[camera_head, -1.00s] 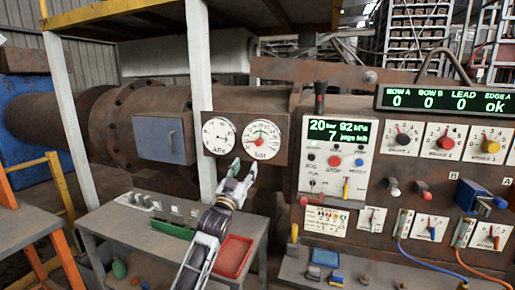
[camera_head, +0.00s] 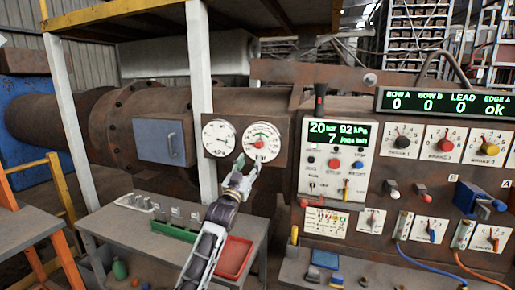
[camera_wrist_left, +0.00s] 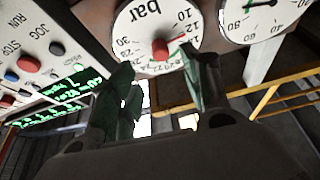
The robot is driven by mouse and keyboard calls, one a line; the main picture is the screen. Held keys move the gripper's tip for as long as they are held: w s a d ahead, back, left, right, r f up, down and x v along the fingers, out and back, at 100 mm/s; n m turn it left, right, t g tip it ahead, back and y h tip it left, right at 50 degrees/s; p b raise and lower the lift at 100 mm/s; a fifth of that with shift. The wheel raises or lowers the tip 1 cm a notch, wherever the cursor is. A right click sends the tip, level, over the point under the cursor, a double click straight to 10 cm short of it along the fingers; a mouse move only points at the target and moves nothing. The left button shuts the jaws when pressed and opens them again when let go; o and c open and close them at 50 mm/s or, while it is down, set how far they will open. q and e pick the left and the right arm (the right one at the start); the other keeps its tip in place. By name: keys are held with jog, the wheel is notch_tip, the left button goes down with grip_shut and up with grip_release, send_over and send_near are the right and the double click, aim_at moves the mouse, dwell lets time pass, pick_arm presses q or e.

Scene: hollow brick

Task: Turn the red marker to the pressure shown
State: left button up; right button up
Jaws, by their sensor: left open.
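The bar gauge (camera_head: 264,131) is a round white dial on the rusty panel, with a red knob (camera_head: 258,143) near its lower middle. In the left wrist view the dial appears upside down, and its red knob (camera_wrist_left: 160,48) shows beyond and between my fingers. My left gripper (camera_head: 248,166) is open and empty, just below the dial in the head view. Its two fingers also show in the left wrist view (camera_wrist_left: 165,82), apart from the knob. The green display (camera_head: 337,140) reads 20 bar 92 hPa, with 7 jogs left. My right gripper is out of view.
A second dial (camera_head: 219,138) sits left of the bar gauge. The control panel with knobs and buttons (camera_head: 335,164) stands to the right. Below is a grey bench (camera_head: 128,228) with a red tray (camera_head: 233,257). A white post (camera_head: 201,90) stands close left.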

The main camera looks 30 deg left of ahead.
aim_at(258, 147)
pick_arm(q)
jog(key=shift+p+x, duration=1.1)
jog(key=shift+x, duration=3.8)
jog(key=shift+c, duration=0.5)
jog(key=c, duration=0.9)
